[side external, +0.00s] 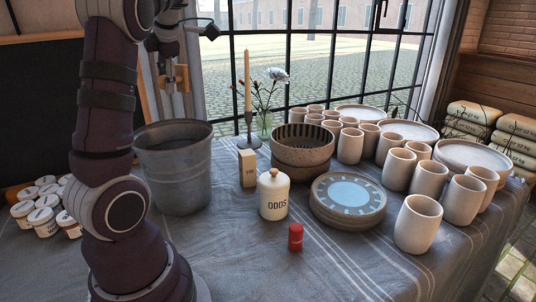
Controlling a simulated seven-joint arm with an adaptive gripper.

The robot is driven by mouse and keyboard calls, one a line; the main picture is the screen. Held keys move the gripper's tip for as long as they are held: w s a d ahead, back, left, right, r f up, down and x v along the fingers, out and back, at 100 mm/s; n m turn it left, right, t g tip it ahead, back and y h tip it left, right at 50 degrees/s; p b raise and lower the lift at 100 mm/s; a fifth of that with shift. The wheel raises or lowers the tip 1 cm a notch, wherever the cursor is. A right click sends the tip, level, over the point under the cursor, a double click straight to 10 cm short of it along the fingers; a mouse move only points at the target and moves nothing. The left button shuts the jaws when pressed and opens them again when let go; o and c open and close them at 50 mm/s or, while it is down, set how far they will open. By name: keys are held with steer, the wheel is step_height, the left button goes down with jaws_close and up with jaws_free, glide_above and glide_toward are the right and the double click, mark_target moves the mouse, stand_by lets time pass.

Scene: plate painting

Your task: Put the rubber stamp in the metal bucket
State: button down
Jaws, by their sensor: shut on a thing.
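The metal bucket (180,178) is grey and stands upright on the cloth-covered table, just right of my arm. Its mouth faces up; its inside is only partly visible. My gripper (180,82) is above the bucket, small and partly behind my arm. It is shut on a small orange-brown wooden piece (182,76), which appears to be the rubber stamp. The piece is clear of the bucket's rim, with a gap below it. The fingertips are hard to make out.
A lidded ODDS jar (273,199), a red canister (296,237), a small box (247,168) and a candlestick (249,130) stand right of the bucket. Stacked plates (347,215), bowls (301,161) and several cups (418,224) fill the right. Paint pots (44,222) sit left. The front cloth is clear.

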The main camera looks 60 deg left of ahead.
steer(key=shift+s+d+r+n+g, duration=0.1)
steer(key=shift+s+n+g, duration=0.1)
steer(key=shift+s+n, duration=0.3)
steer(key=shift+s+d+r+n+g, duration=0.1)
steer(key=shift+s+n+g, duration=0.15)
steer(key=shift+n, duration=0.35)
step_height(320, 180, down, 11)
steer(key=c, duration=0.7)
jaws_free()
step_height(320, 180, up, 7)
